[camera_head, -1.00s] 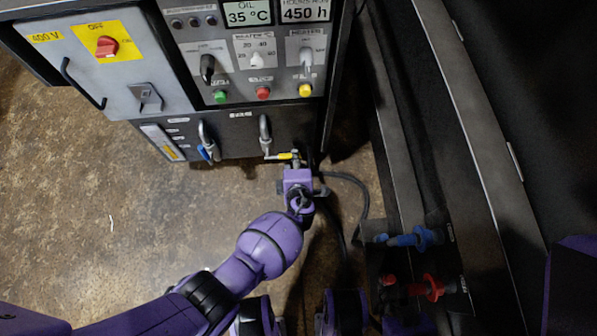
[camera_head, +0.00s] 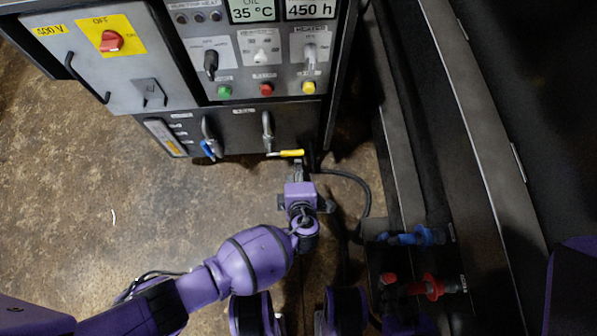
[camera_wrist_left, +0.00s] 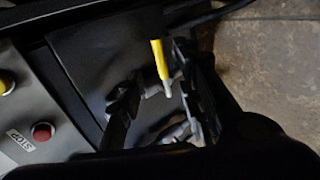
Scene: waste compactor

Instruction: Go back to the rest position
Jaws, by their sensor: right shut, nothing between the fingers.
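The yellow valve handle (camera_head: 291,153) sits low on the front of the grey machine cabinet, beneath the push buttons. My left gripper (camera_head: 298,167) is just below it in the head view, its purple wrist facing the cabinet. In the left wrist view the dark fingers (camera_wrist_left: 163,105) stand apart. The yellow handle (camera_wrist_left: 160,60) ends in a metal tip and appears between them. I see no finger contact with it, but depth is hard to judge. I cannot make out my right gripper in either view.
A blue-handled valve (camera_head: 210,148) is left of the yellow one. Blue (camera_head: 418,236) and red (camera_head: 428,287) hose couplings are at lower right, beside a dark metal structure. A black cable (camera_head: 360,190) hangs near my left gripper. Bare floor (camera_head: 90,200) is clear at left.

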